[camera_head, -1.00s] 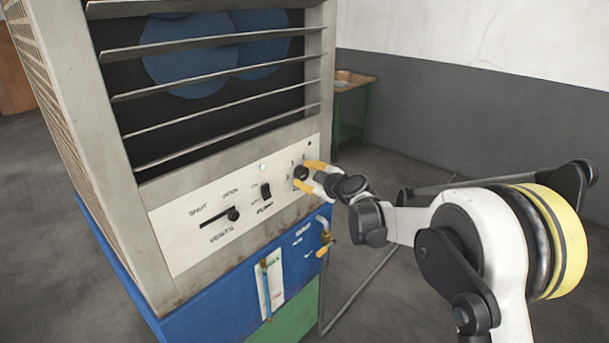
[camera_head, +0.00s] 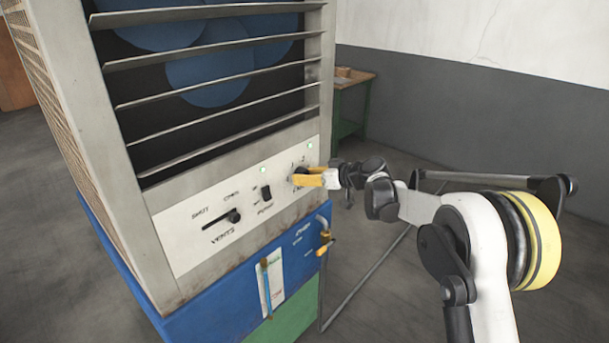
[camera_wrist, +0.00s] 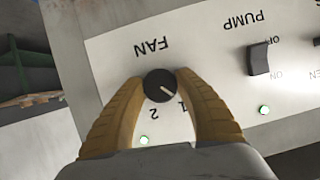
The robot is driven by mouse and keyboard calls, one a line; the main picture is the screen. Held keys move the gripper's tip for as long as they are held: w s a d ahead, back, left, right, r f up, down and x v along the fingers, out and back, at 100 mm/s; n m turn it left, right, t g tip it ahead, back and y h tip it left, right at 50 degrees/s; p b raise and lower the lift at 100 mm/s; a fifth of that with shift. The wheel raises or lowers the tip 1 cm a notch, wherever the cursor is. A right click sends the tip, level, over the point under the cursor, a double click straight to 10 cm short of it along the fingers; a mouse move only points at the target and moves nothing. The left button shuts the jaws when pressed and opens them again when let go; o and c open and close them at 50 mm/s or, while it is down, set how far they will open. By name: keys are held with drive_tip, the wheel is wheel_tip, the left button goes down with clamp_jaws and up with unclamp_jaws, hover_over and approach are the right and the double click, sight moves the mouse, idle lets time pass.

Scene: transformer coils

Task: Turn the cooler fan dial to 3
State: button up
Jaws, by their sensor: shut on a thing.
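The cooler (camera_head: 170,228) has a pale control panel with a small black fan dial at its right end. In the wrist view the fan dial (camera_wrist: 159,86) sits under an upside-down FAN label, with numbers 1 and 2 visible beside it. Its white mark points to the lower right, about toward the 1. A 3 is not visible; my left finger covers part of the panel. My gripper (camera_wrist: 160,92) has its yellow fingers shut on the dial, one on each side. In the head view my gripper (camera_head: 308,179) hides most of the dial.
A pump switch (camera_head: 266,193) and a vents slider (camera_head: 234,215) sit left of the dial. A green lamp (camera_head: 309,145) glows above the dial, another (camera_head: 263,170) above the switch. A pipe with a tap (camera_head: 325,240) is below. A green table (camera_head: 350,105) stands behind.

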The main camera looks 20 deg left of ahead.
drive_tip(key=m+g, duration=0.1)
drive_tip(key=m, duration=0.1)
drive_tip(key=m+g+y, duration=0.1)
drive_tip(key=m, duration=0.1)
drive_tip(key=shift+g+y, duration=0.3)
drive_tip(key=m+g+y, duration=0.1)
drive_tip(key=m, duration=0.1)
drive_tip(key=m+y+b, duration=0.1)
drive_tip(key=m, duration=0.2)
drive_tip(key=shift+g, duration=0.4)
drive_tip(key=m+y+b, duration=0.1)
drive_tip(key=m, duration=0.2)
drive_tip(key=shift+f, duration=0.1)
drive_tip(key=m+y+b, duration=0.1)
drive_tip(key=m, duration=0.2)
drive_tip(key=shift+m+y+b, duration=0.35)
drive_tip(key=shift+m+y, duration=0.05)
drive_tip(key=m+t+y, duration=0.1)
drive_tip(key=m, duration=0.2)
drive_tip(key=m+t+b, duration=0.1)
drive_tip(key=m, duration=0.2)
drive_tip(key=shift+m+y+b, duration=0.3)
drive_tip(key=shift+y, duration=0.1)
drive_tip(key=o, duration=1.2)
drive_tip(key=shift+a, duration=0.1)
